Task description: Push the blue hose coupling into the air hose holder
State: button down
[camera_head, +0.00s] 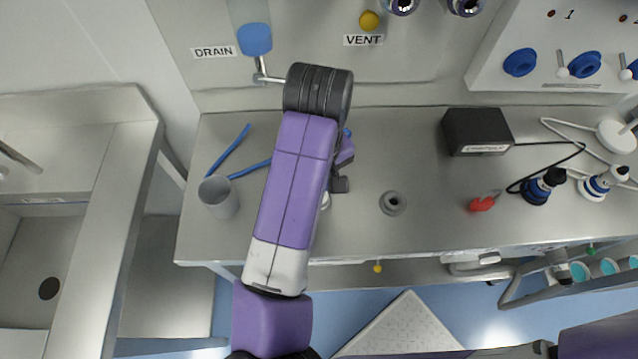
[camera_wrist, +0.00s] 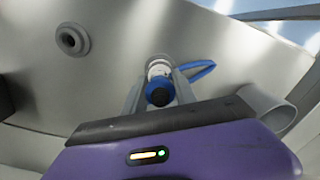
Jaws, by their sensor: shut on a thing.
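The blue hose coupling (camera_wrist: 159,91) is between the fingers of my gripper (camera_wrist: 160,80) in the wrist view, with a pale ring section at its far side. A blue hose (camera_wrist: 196,70) shows just beyond the fingers. A grey round socket with a dark centre hole, which looks like the air hose holder (camera_head: 393,203), sits on the steel counter. It also shows at upper left in the wrist view (camera_wrist: 72,39), apart from the coupling. In the head view my arm hides the coupling and most of my gripper, left of the holder.
A grey cup (camera_head: 218,197) stands on the counter's left, near blue hose pieces (camera_head: 228,150). A black box (camera_head: 477,131), a red clip (camera_head: 482,203) and blue-black fittings (camera_head: 542,187) with cables lie to the right. Counter around the holder is clear. A wall panel rises behind.

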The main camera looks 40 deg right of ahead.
jog(key=shift+f, duration=0.25)
jog(key=c, duration=0.9)
grip_release()
jog(key=shift+r, duration=0.1)
notch_tip(320, 180, up, 8)
jog(key=shift+f+p, duration=0.15)
jog(key=shift+p, duration=0.2)
